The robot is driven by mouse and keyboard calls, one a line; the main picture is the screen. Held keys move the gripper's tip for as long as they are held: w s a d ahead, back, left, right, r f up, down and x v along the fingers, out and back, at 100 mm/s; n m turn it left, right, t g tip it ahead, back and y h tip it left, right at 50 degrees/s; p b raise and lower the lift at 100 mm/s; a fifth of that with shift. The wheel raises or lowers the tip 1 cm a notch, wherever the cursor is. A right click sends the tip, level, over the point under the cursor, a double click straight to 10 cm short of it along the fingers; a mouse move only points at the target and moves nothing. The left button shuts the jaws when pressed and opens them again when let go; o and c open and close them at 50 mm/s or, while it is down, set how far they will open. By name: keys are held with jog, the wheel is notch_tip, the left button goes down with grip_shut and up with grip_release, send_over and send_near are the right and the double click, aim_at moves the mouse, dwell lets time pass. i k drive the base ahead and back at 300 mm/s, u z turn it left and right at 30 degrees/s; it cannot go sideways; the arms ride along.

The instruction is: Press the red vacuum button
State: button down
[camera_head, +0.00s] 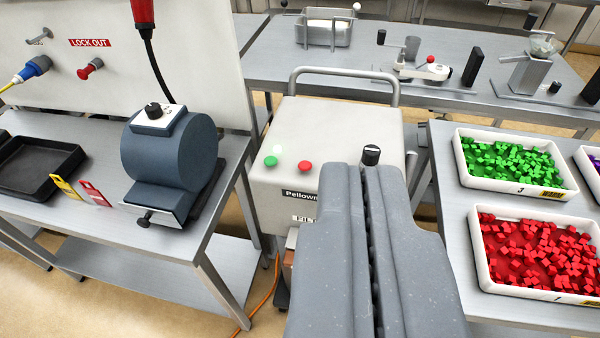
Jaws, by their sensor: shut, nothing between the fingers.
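A red button (305,167) sits on the sloping top of a light grey wheeled machine (268,195) in the middle of the view. A green button (271,162) is to its left, and a pale light (277,150) is just above them. The machine carries a label that begins "Pellowm". My gripper (371,168) is shut and empty, seen from behind in the lower middle. Its tips appear to the right of the red button and apart from it in the picture. A black knob (371,155) shows just beyond the tips. The gripper hides the machine's lower right part.
A bench (120,235) on the left holds a blue-grey motor (172,150) and a black tray (38,168). A table on the right holds trays of green cubes (512,163) and red cubes (540,250). A metal handle (345,73) rises behind the machine's top. An orange cable (262,300) lies on the floor.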

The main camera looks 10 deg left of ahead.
aim_at(305, 165)
jog(key=k, duration=0.4)
jog(key=z, duration=0.35)
jog(key=i, duration=1.35)
jog(key=u, duration=0.2)
